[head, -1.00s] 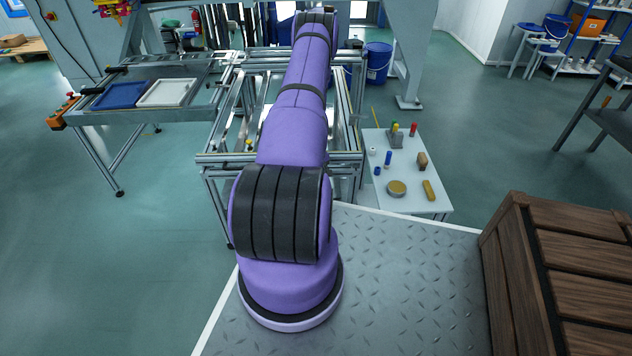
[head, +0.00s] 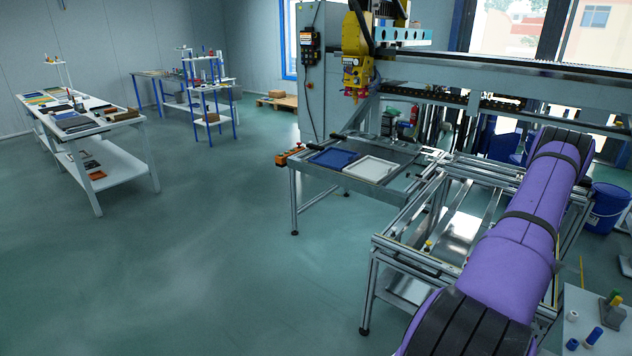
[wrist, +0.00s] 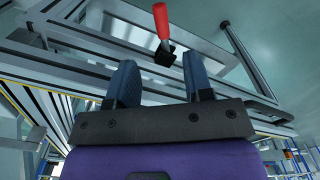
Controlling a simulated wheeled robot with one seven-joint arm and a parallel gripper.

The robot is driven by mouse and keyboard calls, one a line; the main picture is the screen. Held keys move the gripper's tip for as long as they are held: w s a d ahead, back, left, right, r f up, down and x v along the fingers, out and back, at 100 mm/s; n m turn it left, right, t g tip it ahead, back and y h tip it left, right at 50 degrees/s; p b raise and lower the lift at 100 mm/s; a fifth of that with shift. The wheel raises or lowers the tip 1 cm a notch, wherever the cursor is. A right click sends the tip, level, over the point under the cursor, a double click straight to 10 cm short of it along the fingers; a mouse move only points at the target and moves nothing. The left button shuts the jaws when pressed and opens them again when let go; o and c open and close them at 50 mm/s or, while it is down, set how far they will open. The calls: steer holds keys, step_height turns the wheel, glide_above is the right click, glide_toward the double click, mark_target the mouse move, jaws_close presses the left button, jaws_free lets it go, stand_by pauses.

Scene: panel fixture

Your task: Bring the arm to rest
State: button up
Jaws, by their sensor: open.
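My purple arm stretches out over the metal panel fixture (head: 372,290) at the right of the head view; its far end is hidden behind its own links there. In the wrist view my gripper (wrist: 160,80) has two dark fingers apart with nothing between them. A red-handled clamp (wrist: 162,25) on the fixture frame stands just beyond the fingertips, apart from them as far as I can see. The frame's aluminium rails (wrist: 75,45) lie close around the gripper.
A side table holds a blue tray (head: 333,158) and a white tray (head: 370,169). A small table with pegs (head: 612,312) is at the lower right, with a blue bucket (head: 607,207) behind it. The floor (head: 220,250) at left is open.

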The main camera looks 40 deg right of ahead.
steer(key=w+a+r+n+h, duration=0.1)
steer(key=w+a+r, duration=0.1)
steer(key=w+r, duration=0.8)
steer(key=w+a+r+n, duration=0.1)
steer(key=w+a+r, duration=0.2)
steer(key=w+r, duration=0.7)
steer(key=w+a+r+n+t, duration=0.1)
steer(key=w+a+r, duration=0.3)
steer(key=a+r, duration=0.55)
steer(key=w+a+r, duration=0.3)
steer(key=a+r, duration=0.3)
steer(key=r, duration=0.7)
steer(key=s+a+r+n+t, duration=0.1)
steer(key=a+r, duration=0.6)
steer(key=a, duration=0.4)
steer(key=s+a+r+n+t, duration=0.1)
steer(key=a+r, duration=0.7)
steer(key=a, duration=0.3)
steer(key=s+a+r+n+t, duration=0.1)
steer(key=s+a+r, duration=0.1)
steer(key=s+a, duration=0.6)
steer(key=s+a+r+n+t+y, duration=0.1)
steer(key=s+a, duration=0.7)
steer(key=shift+s+a+r, duration=0.3)
steer(key=shift+s+r, duration=0.1)
